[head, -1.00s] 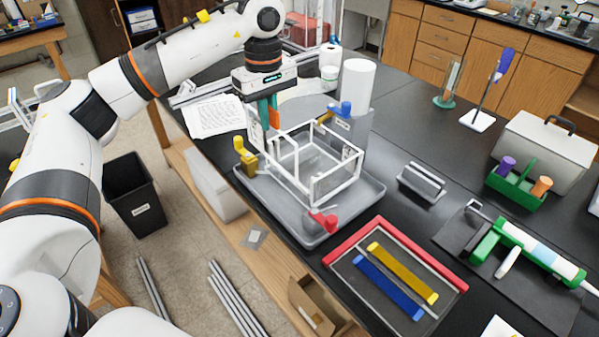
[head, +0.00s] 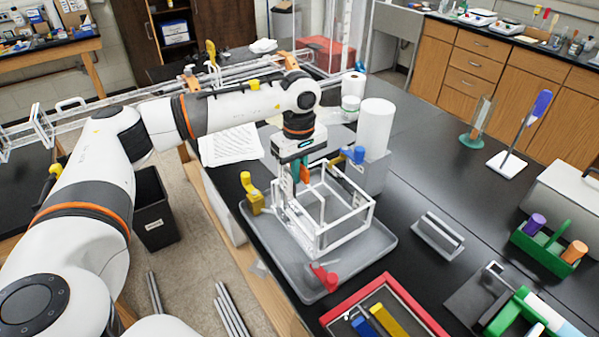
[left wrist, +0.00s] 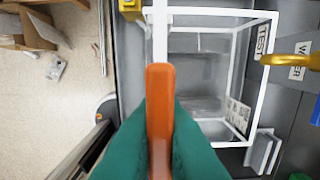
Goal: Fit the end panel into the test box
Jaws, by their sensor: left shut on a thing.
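The test box (head: 372,214) is a clear box with a white frame, standing on a grey tray (head: 376,256). My left gripper (head: 294,182) points down at the left side of the box, its teal fingers close to the frame. In the left wrist view the teal fingers (left wrist: 160,125) are shut on an upright orange grip (left wrist: 160,88), which I take to be the end panel's handle. The clear panel below is hard to make out against the box, so I cannot tell whether it is seated. The box frame (left wrist: 210,12) lies beyond the fingers. My right gripper is out of view.
A yellow clamp (head: 252,194), a blue clamp (head: 354,154) and a red clamp (head: 324,278) stand around the tray. A white cylinder (head: 376,128) stands behind the box. A grey slotted block (head: 438,236) sits to the right, with bare black bench around it.

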